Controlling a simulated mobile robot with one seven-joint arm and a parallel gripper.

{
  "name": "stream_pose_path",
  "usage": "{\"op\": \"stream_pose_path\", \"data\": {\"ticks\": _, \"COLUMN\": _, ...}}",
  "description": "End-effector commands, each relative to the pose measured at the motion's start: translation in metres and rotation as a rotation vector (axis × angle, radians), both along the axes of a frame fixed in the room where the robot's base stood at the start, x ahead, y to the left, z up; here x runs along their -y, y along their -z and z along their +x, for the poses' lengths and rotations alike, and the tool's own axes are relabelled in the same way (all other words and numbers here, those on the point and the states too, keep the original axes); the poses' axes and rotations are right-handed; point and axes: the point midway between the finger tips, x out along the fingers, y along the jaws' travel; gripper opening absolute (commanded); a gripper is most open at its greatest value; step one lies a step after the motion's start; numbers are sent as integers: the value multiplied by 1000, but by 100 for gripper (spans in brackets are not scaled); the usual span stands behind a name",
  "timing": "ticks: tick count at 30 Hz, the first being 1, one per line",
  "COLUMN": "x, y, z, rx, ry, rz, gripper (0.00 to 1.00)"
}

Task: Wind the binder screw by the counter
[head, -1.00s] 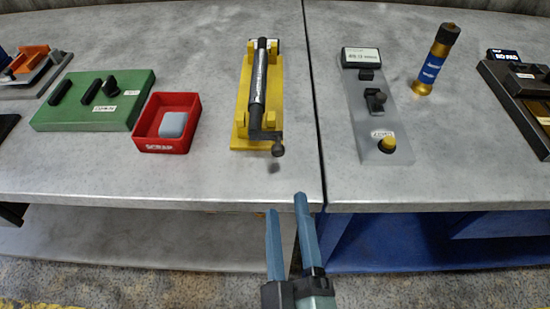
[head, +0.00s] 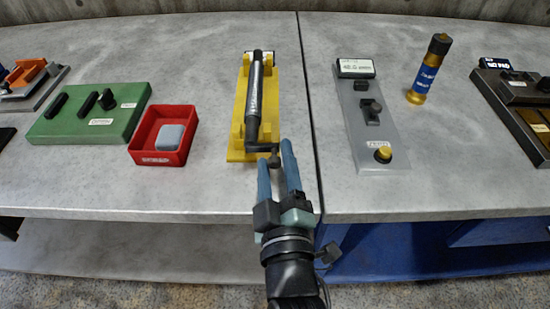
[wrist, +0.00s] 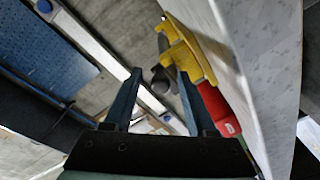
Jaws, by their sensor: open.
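The yellow binder (head: 240,140) stands on the bench with a dark and silver screw (head: 257,95) along it. A dark crank with a round knob (head: 275,161) sticks out at its near end. My gripper (head: 275,151) is open at that end, with the knob between its blue fingers; I cannot tell whether they touch it. In the wrist view the knob (wrist: 160,82) shows between the fingertips, with the yellow binder end (wrist: 187,50) beyond. The grey counter (head: 373,120) stands to the right, with a lit display (head: 356,67) whose digits are hard to read.
A red scrap tray (head: 160,161) holding a grey block (head: 170,137) is left of the binder, beside a green panel (head: 70,122). A gold and blue cylinder (head: 428,70) and a dark pad (head: 515,100) are at the right. Bare bench lies between them.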

Motion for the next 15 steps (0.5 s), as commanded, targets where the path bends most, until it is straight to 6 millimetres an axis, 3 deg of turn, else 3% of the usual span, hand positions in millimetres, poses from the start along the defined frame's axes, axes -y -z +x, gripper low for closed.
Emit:
{"op": "stream_pose_path", "data": {"ticks": 10, "x": -1, "y": 0, "z": 3, "rx": 0, "ry": 0, "rz": 0, "gripper": 57}}
{"op": "stream_pose_path", "data": {"ticks": 15, "x": 0, "y": -1, "z": 3, "rx": 1, "ry": 0, "rz": 0, "gripper": 28}}
